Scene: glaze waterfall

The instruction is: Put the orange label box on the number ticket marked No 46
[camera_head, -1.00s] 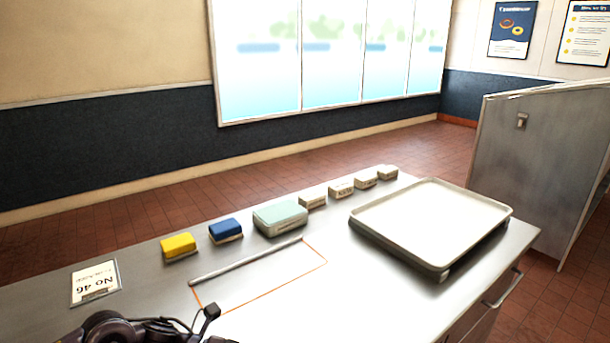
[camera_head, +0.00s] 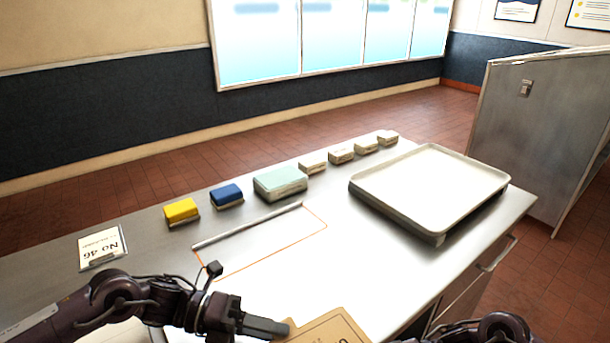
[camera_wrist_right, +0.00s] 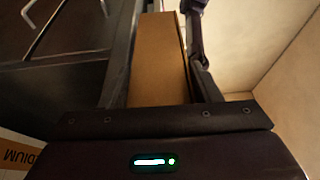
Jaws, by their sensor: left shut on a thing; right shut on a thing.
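The number ticket marked No 46 (camera_head: 101,246) lies flat at the left end of the counter, with nothing on it. My left gripper (camera_head: 279,328) is shut on the edge of a tan cardboard piece (camera_head: 328,329) with dark print, cut off at the bottom edge in the head view. My right gripper (camera_wrist_right: 165,14) is shut on a plain brown box (camera_wrist_right: 158,65) between its fingers in the right wrist view. I cannot tell whether both hold the same box. A white label with an orange band (camera_wrist_right: 20,155) shows at lower left there; its box is mostly hidden.
Yellow (camera_head: 181,211), blue (camera_head: 227,195), pale green (camera_head: 280,182) and several small white blocks (camera_head: 341,154) line the back edge. A rod (camera_head: 247,225) lies along an orange outline. A tray (camera_head: 430,185) stands at right. Bare counter lies between ticket and outline.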

